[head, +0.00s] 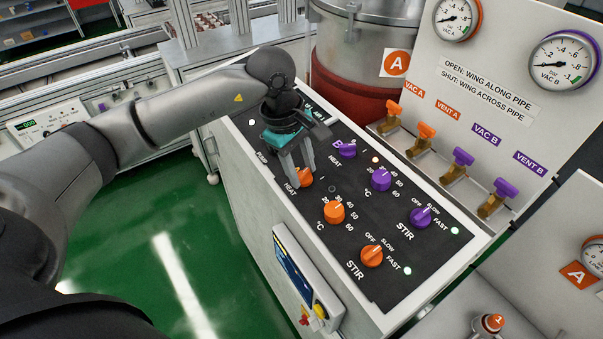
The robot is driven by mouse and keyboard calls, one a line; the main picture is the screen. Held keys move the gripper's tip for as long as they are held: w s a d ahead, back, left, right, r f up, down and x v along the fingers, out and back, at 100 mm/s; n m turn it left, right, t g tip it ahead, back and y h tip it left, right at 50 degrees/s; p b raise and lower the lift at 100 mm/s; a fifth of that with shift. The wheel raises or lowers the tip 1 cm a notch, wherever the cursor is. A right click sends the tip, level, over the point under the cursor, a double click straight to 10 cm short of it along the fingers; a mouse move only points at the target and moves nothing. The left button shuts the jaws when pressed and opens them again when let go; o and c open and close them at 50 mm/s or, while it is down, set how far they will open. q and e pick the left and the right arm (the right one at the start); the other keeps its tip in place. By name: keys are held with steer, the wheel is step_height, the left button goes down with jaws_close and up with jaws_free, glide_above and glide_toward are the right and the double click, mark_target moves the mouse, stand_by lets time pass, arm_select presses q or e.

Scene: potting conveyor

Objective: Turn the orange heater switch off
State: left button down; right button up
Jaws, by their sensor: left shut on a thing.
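The orange heater switch (305,179) is a small knob marked HEAT at the left side of the sloping black control panel (330,285). My left gripper (300,178) reaches down from above and is shut on this knob. Its fingers cover part of the knob, so its exact pointing direction is hard to read. A small lamp (332,189) beside it looks dark. My right gripper is not in view.
Close by are the orange temperature knob (334,211), orange stir knob (372,256), purple heat switch (347,150), purple temperature knob (381,179) and purple stir knob (420,217). Orange and purple valve handles (426,131) stand behind. A steel vessel (352,50) stands beyond.

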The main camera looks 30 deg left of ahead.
arm_select(q)
steer(key=shift+n+b, duration=0.65)
steer(key=shift+n, duration=0.55)
steer(key=shift+a, duration=0.1)
steer(key=shift+c, duration=2.1)
jaws_free()
steer(key=shift+r, duration=0.15)
steer(key=b+v, duration=0.1)
steer(key=v, duration=1.4)
steer(key=shift+s, duration=0.2)
